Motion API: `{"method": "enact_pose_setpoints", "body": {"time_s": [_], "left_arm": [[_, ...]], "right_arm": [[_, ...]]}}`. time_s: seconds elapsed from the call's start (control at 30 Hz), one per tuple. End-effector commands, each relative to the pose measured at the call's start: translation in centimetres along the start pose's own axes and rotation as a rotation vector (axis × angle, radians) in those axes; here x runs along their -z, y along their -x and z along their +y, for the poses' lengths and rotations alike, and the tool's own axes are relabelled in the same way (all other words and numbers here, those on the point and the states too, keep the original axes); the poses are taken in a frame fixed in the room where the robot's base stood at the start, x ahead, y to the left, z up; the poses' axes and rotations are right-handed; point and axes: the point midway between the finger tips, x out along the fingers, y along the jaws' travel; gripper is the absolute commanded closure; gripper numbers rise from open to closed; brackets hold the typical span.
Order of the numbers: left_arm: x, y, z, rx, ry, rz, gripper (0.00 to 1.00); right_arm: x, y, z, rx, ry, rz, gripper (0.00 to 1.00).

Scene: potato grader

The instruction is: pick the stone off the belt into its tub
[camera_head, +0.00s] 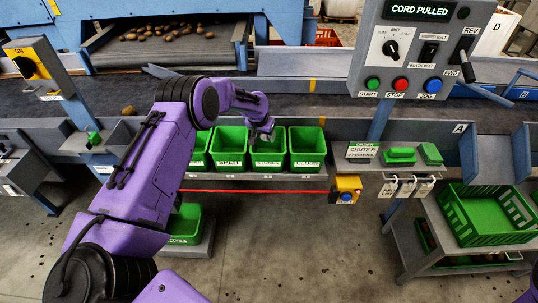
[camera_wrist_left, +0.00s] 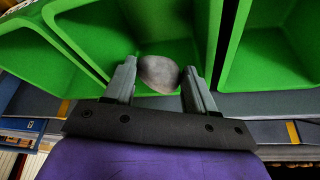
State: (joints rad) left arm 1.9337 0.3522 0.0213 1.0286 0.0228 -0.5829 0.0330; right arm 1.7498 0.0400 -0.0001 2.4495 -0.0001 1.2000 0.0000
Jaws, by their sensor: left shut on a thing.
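My left gripper (camera_head: 266,134) is shut on a grey, rounded stone (camera_wrist_left: 159,72). In the left wrist view the stone sits between the two fingertips (camera_wrist_left: 160,80), with a green tub (camera_wrist_left: 160,30) behind it. In the head view the gripper hangs over the row of green tubs, at the tub labelled STONES (camera_head: 267,163). The stone is hard to make out there. My right gripper is not in view.
Neighbouring green tubs stand left (camera_head: 229,163) and right (camera_head: 307,163) of it. A brown lump (camera_head: 128,111) lies on the dark belt (camera_head: 330,101). The control panel (camera_head: 412,60) rises at right. A green crate (camera_head: 487,215) is on the right-hand shelf.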

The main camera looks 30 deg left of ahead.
Motion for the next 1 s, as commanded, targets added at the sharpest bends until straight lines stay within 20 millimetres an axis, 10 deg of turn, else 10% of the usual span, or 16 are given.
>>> {"method": "enact_pose_setpoints", "body": {"time_s": [0.1, 0.13, 0.23, 0.57, 1.0], "left_arm": [[0.1, 0.2, -0.1, 0.001, 0.001, 0.001, 0.78], [0.1, 0.2, -0.1, 0.001, 0.001, 0.001, 0.41], [0.0, 0.2, -0.1, 0.001, 0.001, 0.0, 0.15], [0.1, 0.6, -0.1, 0.001, 0.001, 0.001, 0.15], [0.1, 9.2, 0.0, 0.001, 0.0, 0.002, 0.15]], "right_arm": [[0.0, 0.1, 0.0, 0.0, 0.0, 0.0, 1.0], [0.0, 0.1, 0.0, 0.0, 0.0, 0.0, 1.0], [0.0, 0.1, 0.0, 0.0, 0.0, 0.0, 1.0], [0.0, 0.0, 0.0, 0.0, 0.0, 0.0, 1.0], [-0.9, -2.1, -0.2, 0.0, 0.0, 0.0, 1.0]]}}
